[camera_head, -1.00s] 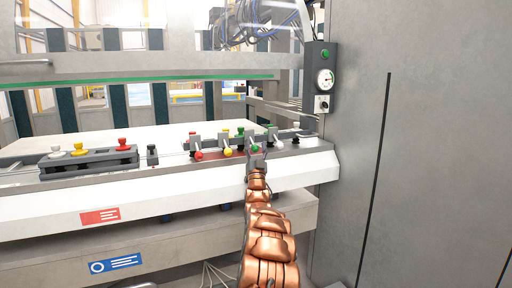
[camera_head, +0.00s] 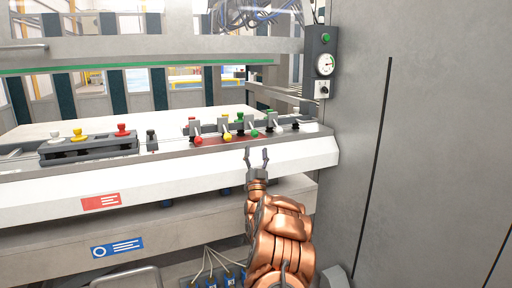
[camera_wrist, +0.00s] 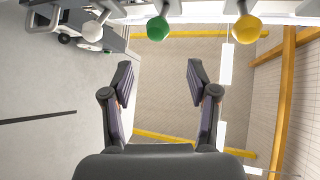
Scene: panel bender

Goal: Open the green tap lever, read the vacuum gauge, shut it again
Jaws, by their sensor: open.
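The green tap lever (camera_head: 254,132) has a green ball knob on a pale stem. It stands in a row of levers on the machine's front ledge, between a yellow one and a white one. My gripper (camera_head: 257,152) is open and empty, in front of and below the green knob, apart from it. In the wrist view the green knob (camera_wrist: 158,28) lies beyond my spread fingertips (camera_wrist: 160,68), roughly centred between them. The round vacuum gauge (camera_head: 324,64) is on a grey box at the right; its reading is too small to tell.
Close neighbours are the yellow lever (camera_head: 227,136), red lever (camera_head: 196,139) and white lever (camera_head: 279,128). The yellow knob (camera_wrist: 247,29) and white knob (camera_wrist: 92,31) flank the green one in the wrist view. A tall grey panel (camera_head: 430,130) stands at the right.

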